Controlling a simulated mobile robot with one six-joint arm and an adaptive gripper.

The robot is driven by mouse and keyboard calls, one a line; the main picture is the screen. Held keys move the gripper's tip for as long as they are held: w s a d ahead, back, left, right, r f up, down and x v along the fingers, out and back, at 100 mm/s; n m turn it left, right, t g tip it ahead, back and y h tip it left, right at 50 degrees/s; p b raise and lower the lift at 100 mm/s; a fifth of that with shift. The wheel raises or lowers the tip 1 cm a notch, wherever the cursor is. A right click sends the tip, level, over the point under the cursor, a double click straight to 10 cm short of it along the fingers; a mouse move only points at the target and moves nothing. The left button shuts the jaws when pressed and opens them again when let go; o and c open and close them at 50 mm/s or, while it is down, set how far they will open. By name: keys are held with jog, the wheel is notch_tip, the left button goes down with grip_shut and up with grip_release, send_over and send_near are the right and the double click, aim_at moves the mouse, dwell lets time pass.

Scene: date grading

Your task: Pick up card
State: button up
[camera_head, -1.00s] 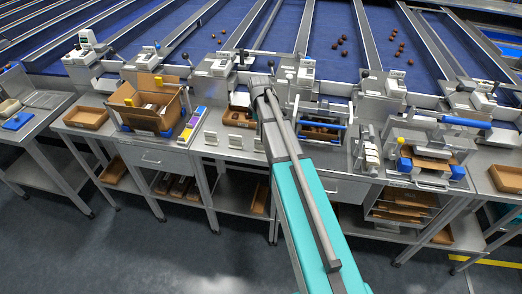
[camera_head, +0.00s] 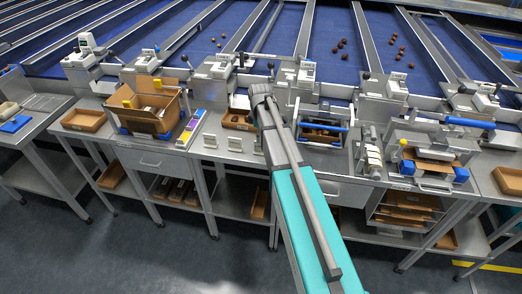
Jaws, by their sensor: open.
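No single card can be made out for certain. Several small white card-like pieces stand on the steel bench, such as a left one (camera_head: 210,140) and a middle one (camera_head: 235,143). A narrow holder with purple and yellow pieces (camera_head: 190,125) lies to their left, beside an open cardboard box (camera_head: 150,122). My arm, teal and grey, reaches up from the bottom over the bench, its grey end just right of the white pieces. My gripper's fingers do not show; the arm's end hides whatever is below it.
A shallow brown tray (camera_head: 83,120) sits on the bench at left. Blue sorting lanes with scattered dates lie behind. The grey floor in front is clear.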

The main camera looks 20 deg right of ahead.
jog(key=shift+d+f+b, duration=0.2)
jog(key=shift+f+b, duration=1.9)
jog(key=shift+f, duration=0.25)
jog(key=shift+c, duration=0.3)
grip_shut()
